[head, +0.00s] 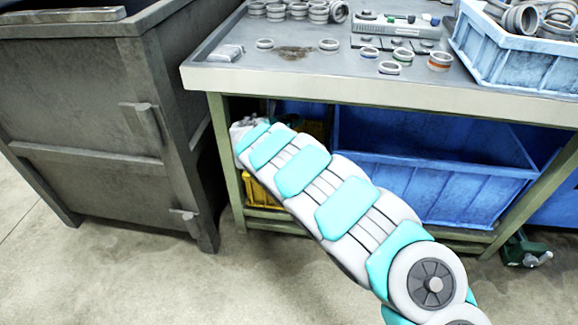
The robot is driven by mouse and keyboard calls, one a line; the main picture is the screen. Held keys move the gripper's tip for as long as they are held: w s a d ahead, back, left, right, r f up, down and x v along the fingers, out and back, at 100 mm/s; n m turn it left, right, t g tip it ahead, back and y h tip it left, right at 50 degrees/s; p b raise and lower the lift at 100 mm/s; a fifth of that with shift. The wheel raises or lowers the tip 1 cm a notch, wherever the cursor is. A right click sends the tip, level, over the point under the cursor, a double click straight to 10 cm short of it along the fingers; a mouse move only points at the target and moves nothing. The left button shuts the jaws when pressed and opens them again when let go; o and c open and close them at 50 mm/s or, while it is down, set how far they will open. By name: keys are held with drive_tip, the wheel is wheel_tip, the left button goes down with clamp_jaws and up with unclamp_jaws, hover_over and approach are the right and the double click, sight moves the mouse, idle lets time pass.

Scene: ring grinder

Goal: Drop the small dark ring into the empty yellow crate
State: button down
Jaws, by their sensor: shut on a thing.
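The yellow crate (262,200) stands low under the workbench, at its left end. My arm crosses in front of it and hides most of it, so I cannot see into it. My arm reaches from the lower right up to the bench's left leg, with its far end just below the tabletop edge. My gripper's fingers are hidden behind the end of the arm. I cannot see the small dark ring.
A large blue crate (430,185) sits under the workbench (330,85), right of my arm. Several rings lie on the bench top, and a light blue crate (515,65) there holds more. A grey metal bin (85,100) stands close on the left. The front floor is clear.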

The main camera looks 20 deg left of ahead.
wheel_tip(320, 180, down, 4)
drive_tip(key=b, duration=0.2)
drive_tip(key=shift+f+b, duration=0.2)
drive_tip(key=shift+b, duration=0.2)
drive_tip(key=shift+c, duration=0.6)
unclamp_jaws()
drive_tip(key=v, duration=0.7)
drive_tip(key=shift+s+p, duration=0.4)
drive_tip(key=shift+r, duration=0.15)
